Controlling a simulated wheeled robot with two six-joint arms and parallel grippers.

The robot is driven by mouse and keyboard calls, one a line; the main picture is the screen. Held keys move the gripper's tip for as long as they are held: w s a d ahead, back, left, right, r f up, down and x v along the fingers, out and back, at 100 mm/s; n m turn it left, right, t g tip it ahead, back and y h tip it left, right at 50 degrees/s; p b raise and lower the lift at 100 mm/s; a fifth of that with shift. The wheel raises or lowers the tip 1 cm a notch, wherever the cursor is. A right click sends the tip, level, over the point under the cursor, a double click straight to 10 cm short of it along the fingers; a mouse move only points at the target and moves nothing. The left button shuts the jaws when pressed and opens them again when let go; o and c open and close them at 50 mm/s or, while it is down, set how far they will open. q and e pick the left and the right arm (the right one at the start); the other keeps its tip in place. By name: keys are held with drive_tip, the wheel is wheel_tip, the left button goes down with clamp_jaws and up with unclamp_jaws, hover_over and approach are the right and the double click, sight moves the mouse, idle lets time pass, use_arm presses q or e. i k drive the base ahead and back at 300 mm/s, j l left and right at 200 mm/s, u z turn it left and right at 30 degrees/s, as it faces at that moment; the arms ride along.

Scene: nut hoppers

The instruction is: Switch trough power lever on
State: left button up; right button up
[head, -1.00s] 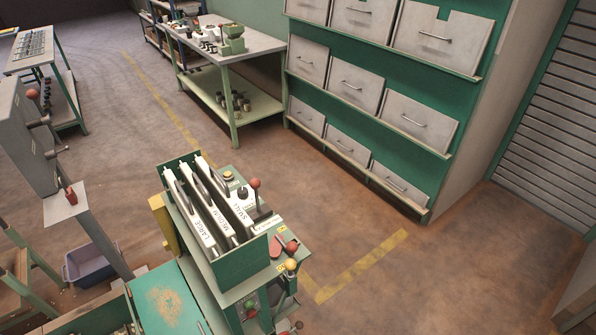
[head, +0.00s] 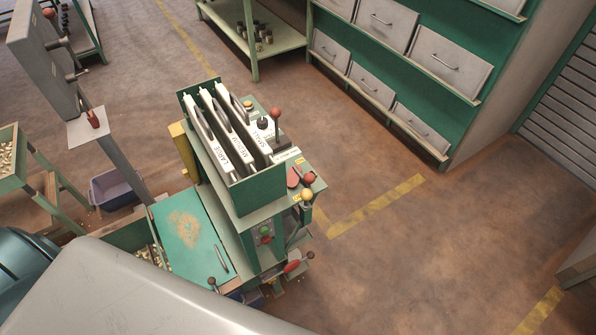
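The green machine (head: 262,190) stands in the middle of the head view, with a rack of upright white plates labelled LARGE, MEDIUM and SMALL. A red-knobbed lever (head: 276,112) stands upright on the light panel behind the rack. At the machine's right corner are a red knob (head: 309,178) and a yellow knob (head: 307,194). A red handle (head: 293,267) is lower on its right side. A grey box (head: 45,62) at the left has another red-knobbed lever (head: 48,14). I cannot tell which is the trough power lever. Neither gripper is in view.
A green lid (head: 185,240) with tan crumbs and a purple bin (head: 116,188) are left of the machine. A green drawer cabinet (head: 395,75) stands behind. The floor to the right (head: 430,250) is clear, with yellow lines. My own grey body part covers the lower left.

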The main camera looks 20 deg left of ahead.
sight(296, 173)
drive_tip(key=i+l, duration=0.1)
drive_tip(key=l, duration=0.15)
drive_tip(key=i+l, duration=0.15)
drive_tip(key=l+u, duration=0.3)
drive_tip(key=j+u, duration=0.1)
drive_tip(key=u, duration=1.8)
